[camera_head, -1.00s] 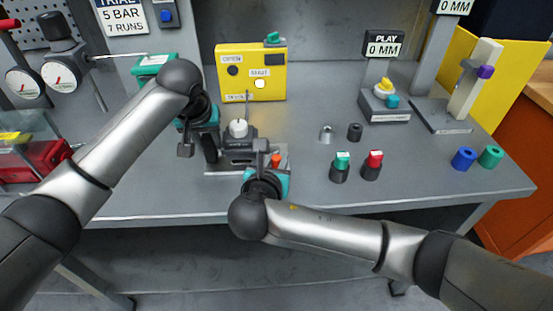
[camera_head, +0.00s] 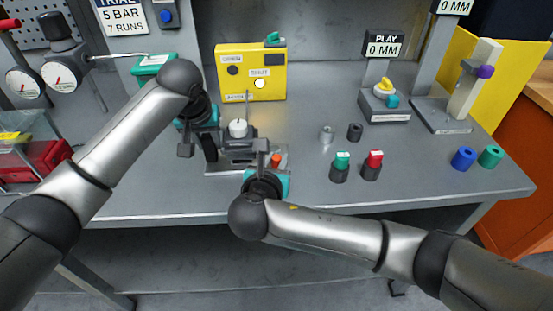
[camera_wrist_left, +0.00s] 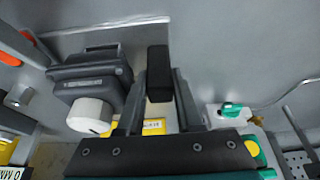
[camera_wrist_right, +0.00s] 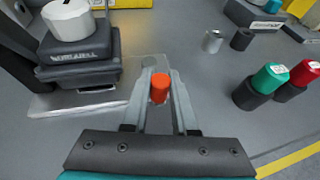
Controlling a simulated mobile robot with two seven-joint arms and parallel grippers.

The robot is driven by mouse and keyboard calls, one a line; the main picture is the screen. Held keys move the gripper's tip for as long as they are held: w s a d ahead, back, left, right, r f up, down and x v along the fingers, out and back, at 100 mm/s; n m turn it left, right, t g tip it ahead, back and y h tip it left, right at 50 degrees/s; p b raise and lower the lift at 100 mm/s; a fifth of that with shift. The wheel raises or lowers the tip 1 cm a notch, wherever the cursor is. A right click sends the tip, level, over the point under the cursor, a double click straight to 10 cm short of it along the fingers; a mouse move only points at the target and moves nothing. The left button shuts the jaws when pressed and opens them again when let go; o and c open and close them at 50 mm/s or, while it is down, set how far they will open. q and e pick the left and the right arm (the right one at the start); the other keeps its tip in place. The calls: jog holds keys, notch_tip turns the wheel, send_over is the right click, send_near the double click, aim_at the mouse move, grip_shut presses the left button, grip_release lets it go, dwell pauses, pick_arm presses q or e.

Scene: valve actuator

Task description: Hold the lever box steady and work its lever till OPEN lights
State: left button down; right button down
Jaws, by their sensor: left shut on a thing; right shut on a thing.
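The lever box is a grey block (camera_head: 240,148) with a white round cap, on a metal base plate in the head view. In the left wrist view, the block (camera_wrist_left: 92,80) is beside a black upright post (camera_wrist_left: 158,75). My left gripper (camera_head: 194,148) is shut on that post. My right gripper (camera_head: 262,150) is shut on an orange knob (camera_wrist_right: 160,88), to the right of the block. The lever's lower part is hidden by the fingers. A yellow panel (camera_head: 270,60) behind has a dark round lamp and a bright white lamp under the label SHUT.
Green-topped (camera_head: 340,166) and red-topped (camera_head: 371,165) black cylinders stand to the right. Two small sleeves (camera_head: 327,133) are behind them, and blue (camera_head: 464,158) and green (camera_head: 491,157) rings lie at far right. A thin upright rod rises behind the white cap.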

jog(key=shift+d, duration=0.15)
jog(key=shift+w+d+f+n+y, duration=0.1)
jog(key=shift+d+n+y, duration=0.25)
jog(key=shift+n+y, duration=0.25)
jog(key=shift+w+d+r+n+y, duration=0.1)
jog(key=shift+d+n+y, duration=0.25)
jog(key=shift+n+y, duration=0.3)
jog(key=shift+d+f+n+y, duration=0.1)
jog(key=shift+d+n+y, duration=0.3)
jog(key=shift+y, duration=0.35)
jog(key=shift+w+d+n+g+y, duration=0.15)
jog(key=shift+d+n+y, duration=0.1)
jog(key=shift+n+y, duration=0.5)
jog(key=shift+w+d+n+g+y, duration=0.1)
jog(key=shift+w+d+n+y, duration=0.15)
jog(key=shift+n+y, duration=0.55)
jog(key=shift+w+d+n+g+y, duration=0.15)
jog(key=shift+d+n+y, duration=0.15)
jog(key=shift+n+y, duration=0.45)
jog(key=shift+s, duration=0.1)
jog(key=c, duration=0.7)
grip_release()
jog(key=shift+y, duration=0.3)
jog(key=v, duration=1.2)
jog(key=shift+a, duration=0.1)
